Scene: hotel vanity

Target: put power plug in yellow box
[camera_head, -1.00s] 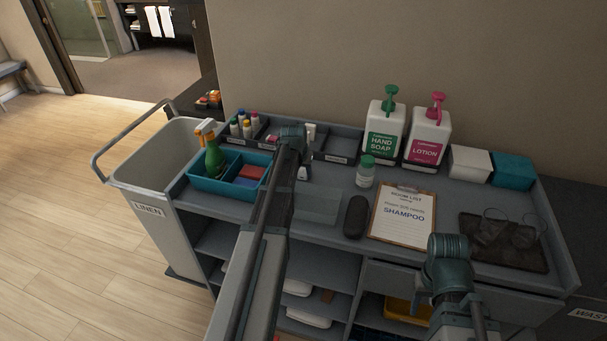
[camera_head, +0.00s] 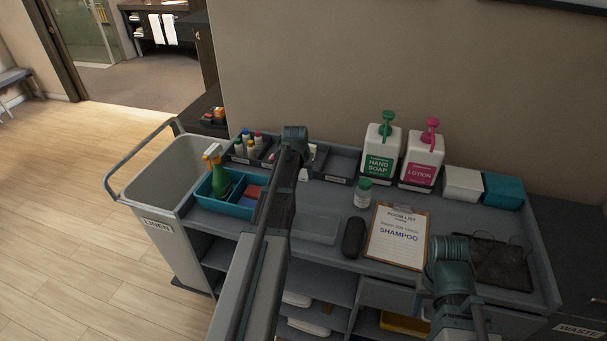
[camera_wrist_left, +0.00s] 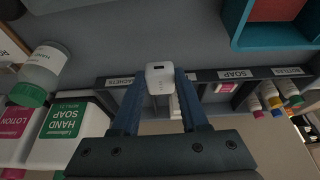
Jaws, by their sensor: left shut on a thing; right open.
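The power plug is a small white block (camera_wrist_left: 160,73) with a dark slot on its end face. My left gripper (camera_wrist_left: 160,88) is shut on it and holds it above the cart top in the left wrist view. In the head view my left arm (camera_head: 270,220) covers most of the gripper and the plug. The yellow box (camera_head: 405,322) is on a lower shelf of the cart, below the drawer, partly cut off by the bottom edge and my right arm. My right gripper (camera_head: 428,305) is open at the cart's front right, its fingers mostly hidden.
The cart top carries a clipboard (camera_head: 397,236), dark case (camera_head: 353,237), small bottle (camera_head: 363,194), two pump bottles (camera_head: 381,155) and a dark tray (camera_head: 503,262). A teal caddy (camera_head: 218,205) stands left. The linen bin (camera_head: 157,175) is at the far left, with open floor beside it.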

